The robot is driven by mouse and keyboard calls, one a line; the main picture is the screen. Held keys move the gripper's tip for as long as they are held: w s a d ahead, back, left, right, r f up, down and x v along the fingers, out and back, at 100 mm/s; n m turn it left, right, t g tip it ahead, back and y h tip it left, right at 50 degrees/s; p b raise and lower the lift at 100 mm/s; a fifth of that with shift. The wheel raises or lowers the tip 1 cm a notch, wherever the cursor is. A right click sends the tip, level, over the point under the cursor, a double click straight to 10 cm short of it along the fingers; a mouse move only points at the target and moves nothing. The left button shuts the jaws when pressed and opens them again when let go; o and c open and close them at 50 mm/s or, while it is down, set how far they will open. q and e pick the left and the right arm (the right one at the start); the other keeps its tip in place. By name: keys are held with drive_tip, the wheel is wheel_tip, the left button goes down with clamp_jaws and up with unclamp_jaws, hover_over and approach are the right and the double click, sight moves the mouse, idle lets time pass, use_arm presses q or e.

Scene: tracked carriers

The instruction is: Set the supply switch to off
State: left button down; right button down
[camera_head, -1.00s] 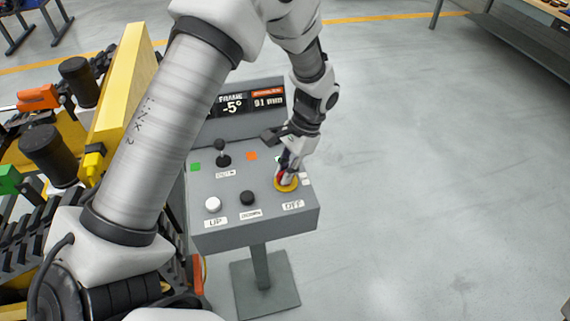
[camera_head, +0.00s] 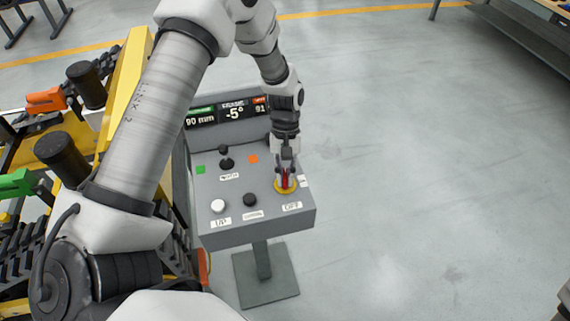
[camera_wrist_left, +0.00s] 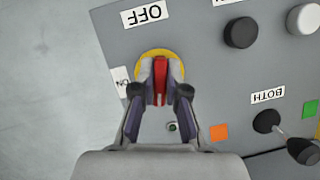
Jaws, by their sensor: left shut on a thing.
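The supply switch is a red handle (camera_wrist_left: 160,78) on a round yellow plate (camera_wrist_left: 152,53) at the right front of a grey control box. It also shows in the head view, with its yellow plate (camera_head: 286,190) beside the OFF label (camera_head: 292,206). My left gripper (camera_wrist_left: 160,68) has one finger on each side of the red handle and is shut on it. In the wrist view the handle lies roughly in line toward the OFF label (camera_wrist_left: 145,13). An ON label (camera_wrist_left: 122,82) sits to its left, partly covered by a finger. My right gripper is out of view.
The box (camera_head: 262,227) also carries a white button (camera_head: 218,206), a black button (camera_head: 250,200) and a black lever (camera_head: 226,160). A display panel (camera_head: 235,112) stands behind. Yellow machinery (camera_head: 125,80) is close at left; the floor at right is clear.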

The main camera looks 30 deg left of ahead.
use_arm(q)
drive_tip(key=shift+n+t+h+p, duration=0.45)
drive_tip(key=shift+n+p, duration=0.2)
drive_tip(key=shift+n, duration=0.85)
drive_tip(key=c, duration=1.2)
unclamp_jaws()
drive_tip(key=shift+w+f, duration=0.1)
drive_tip(key=v, duration=1.2)
drive_tip(key=shift+w, duration=0.15)
drive_tip(key=shift+a, duration=0.1)
